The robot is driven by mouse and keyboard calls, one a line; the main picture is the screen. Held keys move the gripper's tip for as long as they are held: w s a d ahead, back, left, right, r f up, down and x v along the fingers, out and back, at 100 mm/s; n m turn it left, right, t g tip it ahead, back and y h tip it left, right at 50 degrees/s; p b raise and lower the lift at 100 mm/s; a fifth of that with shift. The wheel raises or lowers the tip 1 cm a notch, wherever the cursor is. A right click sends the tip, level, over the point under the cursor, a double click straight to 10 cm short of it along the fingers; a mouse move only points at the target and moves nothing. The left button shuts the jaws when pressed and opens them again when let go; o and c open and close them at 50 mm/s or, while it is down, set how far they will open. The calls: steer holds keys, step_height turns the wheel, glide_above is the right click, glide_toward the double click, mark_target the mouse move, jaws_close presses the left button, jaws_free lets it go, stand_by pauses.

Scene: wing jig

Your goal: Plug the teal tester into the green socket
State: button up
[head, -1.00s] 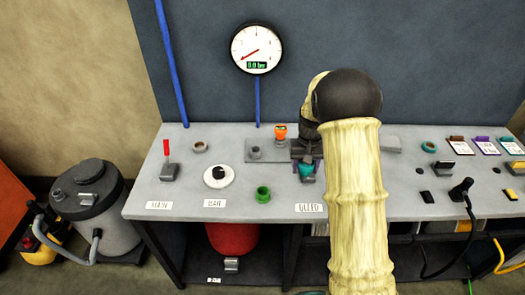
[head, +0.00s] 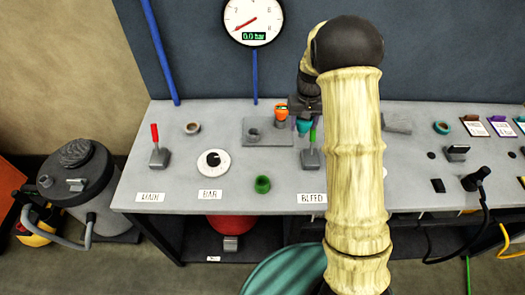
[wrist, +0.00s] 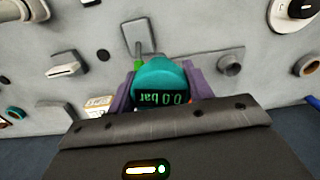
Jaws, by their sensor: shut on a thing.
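The teal tester (head: 304,127) is in my gripper (head: 304,118), above the bench and behind the bleed lever. In the wrist view the tester (wrist: 160,74) sits between two purple jaws, its small screen reading 0.0 bar upside down. The gripper is shut on it. The green socket (head: 262,184) is a short open ring at the bench front, left of the bleed lever (head: 311,152). The tester is apart from it, up and to its right. I cannot make out the green socket in the wrist view.
The bleed lever with its green handle stands close to the tester. A grey plate (head: 258,143) bears a grey ring, with an orange piece (head: 281,112) by its back right. The white BAR dial (head: 213,163) is left of the socket. The bench around the socket is clear.

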steer(key=shift+r, duration=0.1)
steer(key=shift+s+a+p, duration=0.2)
steer(key=shift+a+p, duration=0.15)
steer(key=shift+a, duration=0.05)
steer(key=s+a+f+n+p, duration=0.1)
steer(key=s+a+n+p, duration=0.6)
steer(key=s+a, duration=0.4)
steer(key=shift+a+f+n, duration=0.25)
steer(key=shift+a+n, duration=0.55)
steer(key=shift+a, duration=0.1)
step_height(320, 180, down, 7)
steer(key=b, duration=0.5)
steer(key=shift+s+d+f+b, duration=0.1)
steer(key=shift+f+b, duration=1.25)
steer(key=shift+f, duration=0.55)
stand_by(0.4)
